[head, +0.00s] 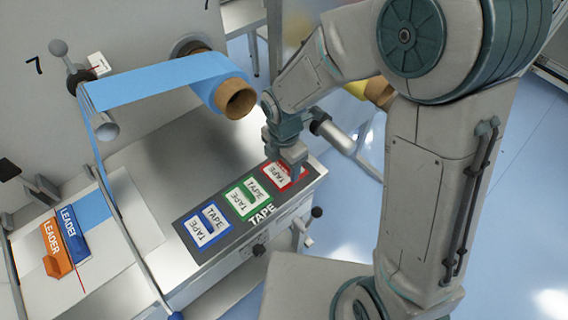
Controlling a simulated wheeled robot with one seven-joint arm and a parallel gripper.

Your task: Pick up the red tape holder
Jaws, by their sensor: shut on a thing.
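The red tape holder (285,177) is at the upper right end of a dark mat marked TAPE (262,214), in the head view. It has a red frame and a white TAPE label. My gripper (290,160) is directly over it, pointing down, and is shut on it. The fingers hide part of the holder's top. I cannot tell whether the holder is clear of the mat. A green tape holder (246,197) and a blue tape holder (207,226) lie beside it on the same mat.
A blue web runs from a roll with a brown core (238,98) over a metal roller (101,124). Orange (55,247) and blue (74,235) LEADER blocks lie at left. A metal roller (333,136) stands out right of my gripper. The metal tabletop behind the mat is clear.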

